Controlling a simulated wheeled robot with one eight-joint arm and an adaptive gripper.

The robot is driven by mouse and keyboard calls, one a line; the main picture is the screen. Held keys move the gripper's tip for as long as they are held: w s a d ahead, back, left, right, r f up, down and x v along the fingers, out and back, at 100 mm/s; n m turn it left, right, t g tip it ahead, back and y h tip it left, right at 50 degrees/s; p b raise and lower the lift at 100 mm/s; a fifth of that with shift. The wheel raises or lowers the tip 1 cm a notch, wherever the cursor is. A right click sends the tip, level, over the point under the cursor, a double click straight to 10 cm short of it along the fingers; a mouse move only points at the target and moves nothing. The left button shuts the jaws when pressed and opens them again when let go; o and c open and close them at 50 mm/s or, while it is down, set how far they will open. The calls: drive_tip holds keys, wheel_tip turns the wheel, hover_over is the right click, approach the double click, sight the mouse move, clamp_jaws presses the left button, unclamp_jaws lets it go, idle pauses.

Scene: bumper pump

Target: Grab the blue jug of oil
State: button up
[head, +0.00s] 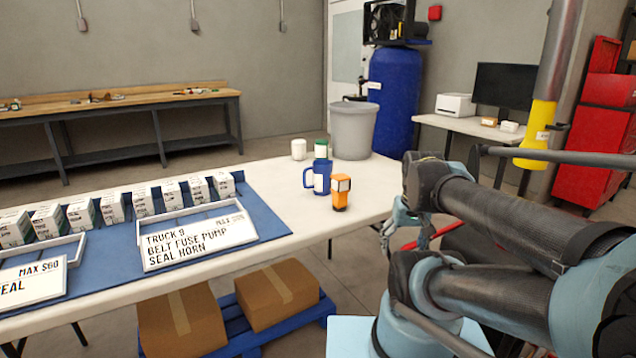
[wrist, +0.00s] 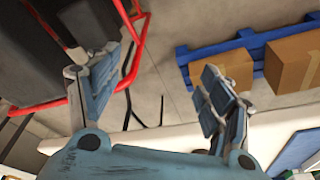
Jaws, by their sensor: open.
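The blue jug (head: 320,177) stands upright on the white table in the head view, with its handle on the left and a pale label on its front. In the head view my folded arm is at the right, apart from the jug. The jug does not show in the wrist view.
A grey bucket (head: 352,132) and a white cup (head: 299,149) stand behind the jug. Small boxes and white label trays (head: 197,236) fill the table's left. Cardboard boxes (head: 277,294) sit on a blue pallet (head: 324,309) below. A red frame (wrist: 138,45) is near my gripper.

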drive_tip(key=w+a+r+m+t+y, duration=0.1)
drive_tip(key=w+r, duration=0.4)
drive_tip(key=w, duration=0.3)
drive_tip(key=w+a+r+m+t, duration=0.1)
drive_tip(key=w+r+m+t, duration=0.1)
drive_tip(key=w+r, duration=0.35)
drive_tip(key=m+g+y, duration=0.6)
drive_tip(key=m+y, duration=0.5)
drive_tip(key=y, duration=0.1)
approach(318, 179)
drive_tip(key=w+d, duration=0.3)
drive_tip(key=d, duration=0.1)
drive_tip(key=w+d+f+g+y, duration=0.1)
drive_tip(key=w+d+f+m+g+y, duration=0.1)
drive_tip(key=f, duration=0.1)
drive_tip(key=w+d+f+g+y, duration=0.1)
drive_tip(key=y, duration=0.1)
drive_tip(key=shift+w+d+f+m, duration=0.1)
drive_tip(key=shift+w+f+m, duration=0.2)
drive_tip(key=shift+w+f, duration=0.1)
drive_tip(key=shift+d+f, duration=0.25)
drive_tip(key=shift+f, duration=0.1)
drive_tip(key=s+a, duration=0.1)
drive_tip(key=a, duration=0.4)
drive_tip(key=s+a, duration=0.1)
drive_tip(key=a, duration=0.5)
drive_tip(key=s+a, duration=0.1)
drive_tip(key=a, duration=0.5)
drive_tip(key=shift+s, duration=0.3)
drive_tip(key=c, duration=1.4)
